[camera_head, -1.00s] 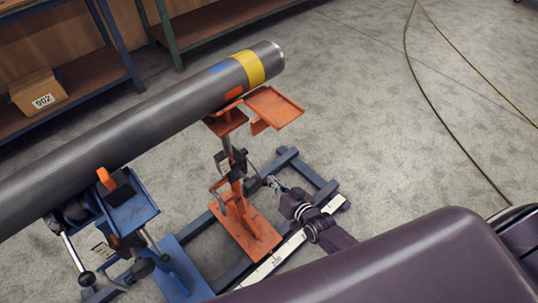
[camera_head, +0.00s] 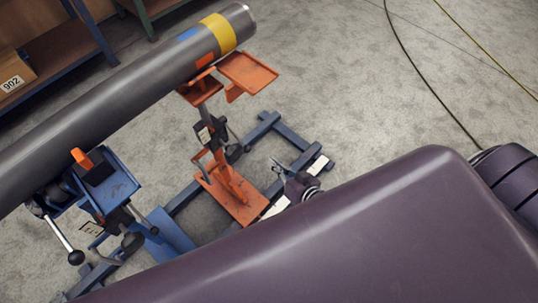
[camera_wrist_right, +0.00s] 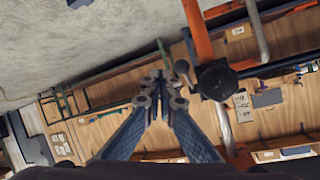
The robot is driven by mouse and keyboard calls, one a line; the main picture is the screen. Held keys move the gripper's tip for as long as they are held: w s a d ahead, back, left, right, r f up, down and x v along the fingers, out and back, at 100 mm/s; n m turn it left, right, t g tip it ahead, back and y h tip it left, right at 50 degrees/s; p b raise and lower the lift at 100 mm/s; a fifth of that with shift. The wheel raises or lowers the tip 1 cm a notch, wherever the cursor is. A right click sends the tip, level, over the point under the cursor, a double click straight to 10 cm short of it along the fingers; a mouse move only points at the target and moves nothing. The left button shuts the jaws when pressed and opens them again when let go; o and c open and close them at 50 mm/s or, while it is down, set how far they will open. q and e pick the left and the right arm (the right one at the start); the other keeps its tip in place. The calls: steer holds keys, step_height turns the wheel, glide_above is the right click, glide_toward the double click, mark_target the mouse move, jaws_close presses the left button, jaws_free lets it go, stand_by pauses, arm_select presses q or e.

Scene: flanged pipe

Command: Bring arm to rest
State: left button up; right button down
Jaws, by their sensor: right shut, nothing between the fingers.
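My right gripper (camera_head: 281,171) is small in the head view, beside the base of the orange stand (camera_head: 233,192), partly hidden behind my own purple arm link. In the right wrist view the two fingers (camera_wrist_right: 161,88) meet at their tips with nothing between them. Close to the fingertips in that view are a black knob (camera_wrist_right: 217,80) and an orange post (camera_wrist_right: 198,30); I cannot tell whether they touch. My left gripper is not in view.
A grey pipe (camera_head: 120,92) with a yellow band rests on the orange stand and a blue support (camera_head: 120,185). Blue rails (camera_head: 290,135) lie on the floor. Shelves with a box (camera_head: 14,80) stand upper left. Cables (camera_head: 420,75) cross open floor on the right.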

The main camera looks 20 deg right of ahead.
steer(key=shift+s, duration=0.1)
stand_by(0.5)
steer(key=s+d+f+n+g+h, duration=0.2)
steer(key=s+f+g, duration=0.3)
steer(key=s+f, duration=0.95)
steer(key=s+f+g, duration=0.2)
steer(key=s+f, duration=0.2)
steer(key=s, duration=0.3)
steer(key=s+f+n+g, duration=0.1)
steer(key=s+f, duration=0.3)
steer(key=s, duration=0.4)
steer(key=s+f+n+g, duration=0.1)
steer(key=s+f+g, duration=0.3)
steer(key=s, duration=0.3)
steer(key=shift+s+d+f+h, duration=0.3)
steer(key=shift+f+h, duration=0.1)
steer(key=shift+f, duration=0.15)
steer(key=shift+n, duration=0.3)
